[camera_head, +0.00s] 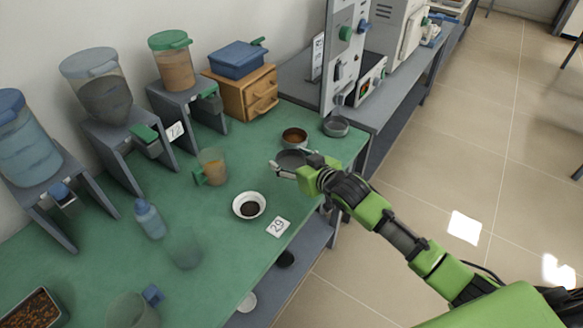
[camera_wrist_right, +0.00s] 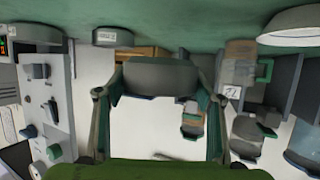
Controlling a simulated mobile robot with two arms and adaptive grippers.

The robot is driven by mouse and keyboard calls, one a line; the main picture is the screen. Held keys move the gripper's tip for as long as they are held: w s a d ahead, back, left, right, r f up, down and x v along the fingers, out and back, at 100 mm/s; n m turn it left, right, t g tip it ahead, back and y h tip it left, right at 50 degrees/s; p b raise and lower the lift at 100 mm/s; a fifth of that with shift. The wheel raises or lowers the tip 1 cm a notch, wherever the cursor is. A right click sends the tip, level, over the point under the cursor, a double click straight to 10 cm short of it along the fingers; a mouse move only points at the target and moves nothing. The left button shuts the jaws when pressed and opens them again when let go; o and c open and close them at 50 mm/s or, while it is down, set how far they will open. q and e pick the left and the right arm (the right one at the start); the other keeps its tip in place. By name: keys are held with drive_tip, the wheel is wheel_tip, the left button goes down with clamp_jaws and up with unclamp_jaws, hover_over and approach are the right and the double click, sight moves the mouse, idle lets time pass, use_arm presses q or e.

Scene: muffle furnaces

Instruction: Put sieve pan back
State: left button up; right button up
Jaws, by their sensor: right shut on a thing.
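My right gripper (camera_head: 290,166) reaches over the green table from the right, shut on a dark grey, shallow round pan (camera_head: 291,158), which looks like the sieve pan. In the right wrist view the pan (camera_wrist_right: 160,75) sits between the two fingers. Whether it touches the table is hard to tell. Another grey round pan (camera_head: 336,126) stands at the table's far right corner. A pan with brown contents (camera_head: 294,136) stands just behind the held one. My left gripper is not in view.
A white bowl with dark contents (camera_head: 249,205) and a "29" card (camera_head: 278,227) lie nearer on the table (camera_head: 215,245). A green-handled pitcher (camera_head: 213,167) stands to the left. A wooden drawer box (camera_head: 240,92) and dispensers (camera_head: 106,95) line the wall.

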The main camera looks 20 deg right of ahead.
sight(292, 161)
drive_tip(key=w+f, duration=0.2)
drive_tip(key=shift+w+d+f, duration=0.1)
drive_tip(key=shift+d+f, duration=0.2)
drive_tip(key=shift+d, duration=0.05)
drive_tip(key=shift+f, duration=1.6)
drive_tip(key=o, duration=1.6)
drive_tip(key=shift+f, duration=0.15)
drive_tip(key=shift+p, duration=0.3)
drive_tip(key=v, duration=1.2)
drive_tip(key=shift+d, duration=0.1)
